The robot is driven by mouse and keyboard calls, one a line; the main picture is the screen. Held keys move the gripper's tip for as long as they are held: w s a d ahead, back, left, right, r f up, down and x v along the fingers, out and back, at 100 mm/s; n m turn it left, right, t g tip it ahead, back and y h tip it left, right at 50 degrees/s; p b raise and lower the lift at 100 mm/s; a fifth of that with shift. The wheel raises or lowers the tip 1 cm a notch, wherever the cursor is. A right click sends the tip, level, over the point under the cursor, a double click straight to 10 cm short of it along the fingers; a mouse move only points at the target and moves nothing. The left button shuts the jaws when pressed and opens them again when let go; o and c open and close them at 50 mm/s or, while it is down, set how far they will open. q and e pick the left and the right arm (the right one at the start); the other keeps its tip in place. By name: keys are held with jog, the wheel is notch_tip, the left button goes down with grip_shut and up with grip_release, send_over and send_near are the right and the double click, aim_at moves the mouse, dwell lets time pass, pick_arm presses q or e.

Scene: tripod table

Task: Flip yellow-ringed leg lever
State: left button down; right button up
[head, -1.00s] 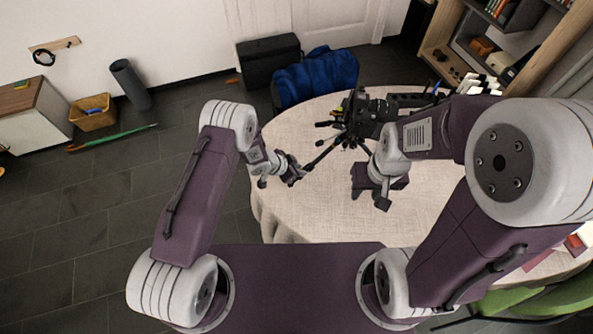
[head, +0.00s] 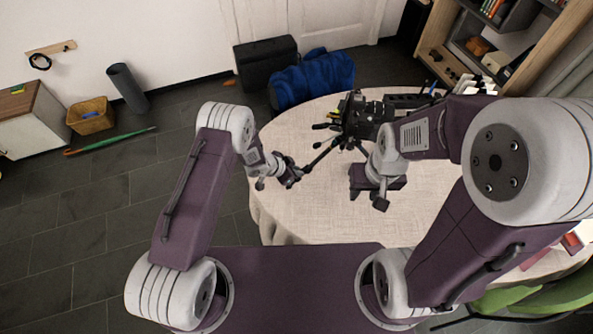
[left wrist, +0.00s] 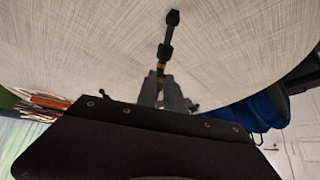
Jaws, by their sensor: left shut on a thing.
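The tripod (head: 345,122) stands on the round table with a black camera (head: 366,110) on its head. One black leg (head: 318,159) reaches down to my left gripper (head: 302,174). In the left wrist view this leg (left wrist: 168,48) shows its dark foot end and a yellow ring (left wrist: 161,67) just beyond the fingertips. My left gripper (left wrist: 160,88) is shut on the leg by the ring. The lever itself cannot be made out; the fingers hide that part. My right gripper (head: 368,199) is empty above the table, its fingers apart, right of the held leg.
The table (head: 290,215) has bare cloth in front of the tripod. A blue bag (head: 315,76) and a black case (head: 266,60) are behind the table. Shelves (head: 470,50) stand at the back right.

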pick_arm(q)
jog(key=shift+r, duration=0.3)
jog(key=shift+w+d+r, duration=0.1)
jog(key=shift+r, duration=0.1)
jog(key=shift+d+r+p, duration=0.15)
jog(key=shift+r+p, duration=0.3)
jog(key=shift+p, duration=0.05)
dwell(0.7)
jog(key=shift+w+r, duration=0.1)
jog(key=shift+d+r, duration=0.1)
jog(key=shift+d, duration=0.05)
jog(key=shift+w+d+r+p, duration=0.2)
jog(key=shift+d+r+p, duration=0.15)
jog(key=shift+d+r, duration=0.1)
dwell(0.8)
jog(key=c, duration=2.1)
grip_release()
jog(key=shift+f, duration=0.1)
jog(key=shift+o, duration=0.9)
